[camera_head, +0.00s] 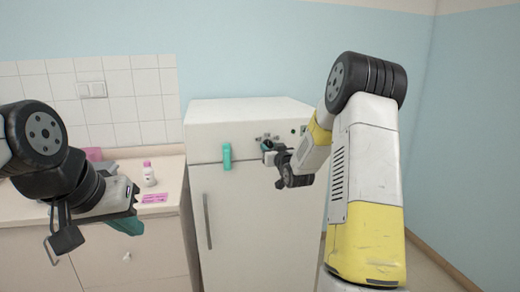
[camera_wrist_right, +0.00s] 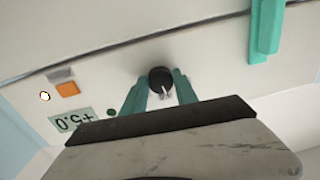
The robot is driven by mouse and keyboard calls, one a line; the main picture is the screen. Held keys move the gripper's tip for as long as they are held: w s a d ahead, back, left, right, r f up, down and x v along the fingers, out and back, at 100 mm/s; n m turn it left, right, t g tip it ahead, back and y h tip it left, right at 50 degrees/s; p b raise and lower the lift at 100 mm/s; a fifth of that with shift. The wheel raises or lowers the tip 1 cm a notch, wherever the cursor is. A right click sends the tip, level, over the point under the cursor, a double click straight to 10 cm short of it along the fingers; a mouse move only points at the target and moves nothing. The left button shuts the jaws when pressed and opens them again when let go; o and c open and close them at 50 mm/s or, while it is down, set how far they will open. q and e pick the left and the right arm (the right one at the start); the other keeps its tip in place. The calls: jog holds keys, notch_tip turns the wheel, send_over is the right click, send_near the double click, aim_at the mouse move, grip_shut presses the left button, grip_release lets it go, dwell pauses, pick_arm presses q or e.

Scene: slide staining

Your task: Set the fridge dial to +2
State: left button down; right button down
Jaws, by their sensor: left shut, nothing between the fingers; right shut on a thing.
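The white fridge (camera_head: 255,225) stands against the wall, with a control strip along its upper front. In the right wrist view, the round black dial (camera_wrist_right: 160,78) with a pale pointer sits on this strip. My right gripper (camera_wrist_right: 159,82) has its teal fingers on either side of the dial, shut on it. In the head view, my right gripper (camera_head: 267,148) is at the strip and hides most of the dial. The display (camera_wrist_right: 74,123) is upside down in the wrist view and appears to read +5.0. My left gripper (camera_head: 128,226) is shut and empty, in front of the counter.
A teal bar-shaped piece (camera_head: 227,157) is on the fridge front left of the dial. An orange square (camera_wrist_right: 68,89) is on the control strip. A white bottle with a pink cap (camera_head: 149,174) and a pink card (camera_head: 154,198) are on the counter (camera_head: 172,170).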

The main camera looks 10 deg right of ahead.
jog(key=n, duration=0.5)
jog(key=shift+r+n, duration=0.1)
jog(key=shift+n, duration=2.2)
jog(key=c, duration=0.9)
grip_release()
jog(key=shift+c, duration=0.2)
jog(key=shift+s+d, duration=0.1)
jog(key=s, duration=0.7)
jog(key=shift+s+d+r, duration=0.2)
jog(key=shift+s, duration=0.15)
